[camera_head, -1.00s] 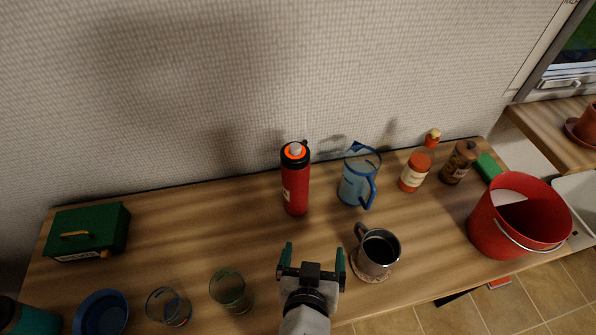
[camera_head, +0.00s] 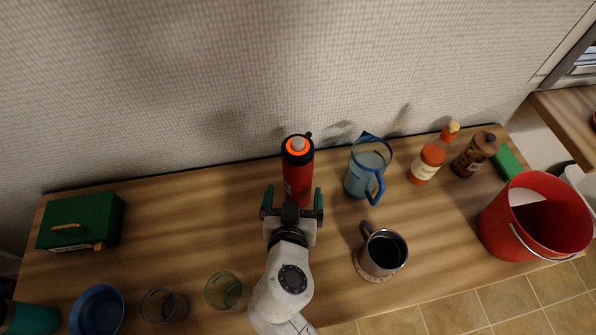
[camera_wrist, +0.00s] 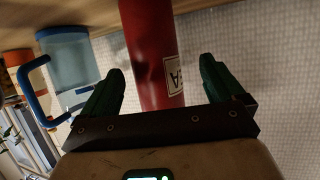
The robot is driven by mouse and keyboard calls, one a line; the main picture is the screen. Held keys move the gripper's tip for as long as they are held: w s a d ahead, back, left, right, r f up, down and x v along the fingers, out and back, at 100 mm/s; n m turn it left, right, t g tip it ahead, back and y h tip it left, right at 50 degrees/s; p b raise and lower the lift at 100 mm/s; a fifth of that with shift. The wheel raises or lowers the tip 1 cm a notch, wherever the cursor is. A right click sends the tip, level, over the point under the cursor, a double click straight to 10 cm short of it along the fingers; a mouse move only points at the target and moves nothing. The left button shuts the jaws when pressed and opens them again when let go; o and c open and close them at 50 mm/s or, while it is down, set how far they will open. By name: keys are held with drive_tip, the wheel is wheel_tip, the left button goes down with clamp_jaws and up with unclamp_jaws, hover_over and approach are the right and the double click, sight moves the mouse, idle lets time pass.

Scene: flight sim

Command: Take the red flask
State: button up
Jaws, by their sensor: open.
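The red flask (camera_head: 297,172) stands upright on the wooden counter near the wall, with a black and orange top. My gripper (camera_head: 292,192) is open in front of it, one green finger on each side of the flask's lower part in the head view. In the wrist view the red flask (camera_wrist: 152,50) shows between the two open fingers (camera_wrist: 158,82), with a white label on its side. I cannot tell whether either finger touches it. My gripper and arm hide the flask's base in the head view.
A blue pitcher (camera_head: 367,172) stands close to the right of the flask. A metal mug (camera_head: 381,252) sits on a coaster nearer the front. Bottles (camera_head: 425,165) and a red bucket (camera_head: 535,218) are further right. Glasses (camera_head: 224,291) and a green box (camera_head: 82,222) are left.

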drive_tip(key=x, duration=0.1)
drive_tip(key=p+x, duration=0.1)
drive_tip(key=x, duration=0.1)
drive_tip(key=shift+w+d, duration=0.3)
drive_tip(key=shift+d, duration=0.05)
drive_tip(key=shift+w+f, duration=0.4)
drive_tip(key=shift+w, duration=0.2)
drive_tip(key=shift+r, duration=0.1)
drive_tip(key=c, duration=1.5)
